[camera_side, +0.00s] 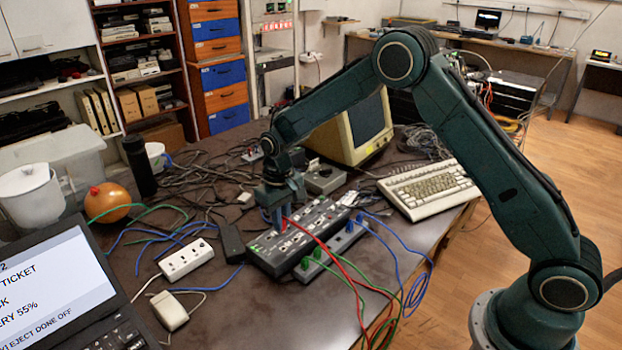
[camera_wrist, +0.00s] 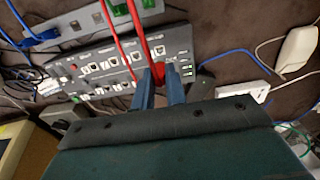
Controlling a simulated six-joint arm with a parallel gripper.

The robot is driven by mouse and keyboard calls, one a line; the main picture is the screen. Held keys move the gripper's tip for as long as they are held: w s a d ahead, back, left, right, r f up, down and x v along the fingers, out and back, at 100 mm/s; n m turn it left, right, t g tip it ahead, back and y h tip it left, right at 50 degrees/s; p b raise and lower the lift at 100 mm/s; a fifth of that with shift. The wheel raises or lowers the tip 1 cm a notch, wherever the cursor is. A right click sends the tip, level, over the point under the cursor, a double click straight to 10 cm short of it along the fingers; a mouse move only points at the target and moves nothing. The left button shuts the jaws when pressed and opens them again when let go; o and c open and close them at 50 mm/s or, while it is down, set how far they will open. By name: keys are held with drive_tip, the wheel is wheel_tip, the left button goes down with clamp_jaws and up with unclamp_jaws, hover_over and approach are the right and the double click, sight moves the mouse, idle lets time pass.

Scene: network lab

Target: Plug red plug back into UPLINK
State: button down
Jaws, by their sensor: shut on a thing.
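The red plug (camera_wrist: 158,72) sits between the two blue fingertips of my gripper (camera_wrist: 159,92), which is shut on it. In the side view my gripper (camera_side: 277,214) points down over the dark switch box (camera_side: 268,254), and a bit of red shows at its tips. A red cable (camera_wrist: 139,35) runs from the plug; a second red strand (camera_wrist: 119,48) runs beside it to the left. The switch box also shows in the wrist view (camera_wrist: 184,45) with a row of white-framed ports. The UPLINK label is not readable. Whether the plug's tip is inside a port is hidden.
A grey strip (camera_side: 343,240) with green and blue plugs lies beside the switch box. A white power strip (camera_side: 187,260), a beige keyboard (camera_side: 430,188), a monitor (camera_side: 355,125) and a laptop (camera_side: 60,275) stand around it. Loose cables cover much of the table (camera_side: 240,325).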

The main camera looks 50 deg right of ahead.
sight(283, 232)
drive_tip(key=shift+f, duration=0.1)
drive_tip(key=shift+f, duration=2.25)
drive_tip(key=c, duration=2)
unclamp_jaws()
clamp_jaws()
drive_tip(key=shift+f, duration=0.9)
drive_tip(key=o, duration=0.7)
unclamp_jaws()
drive_tip(key=shift+c, duration=0.2)
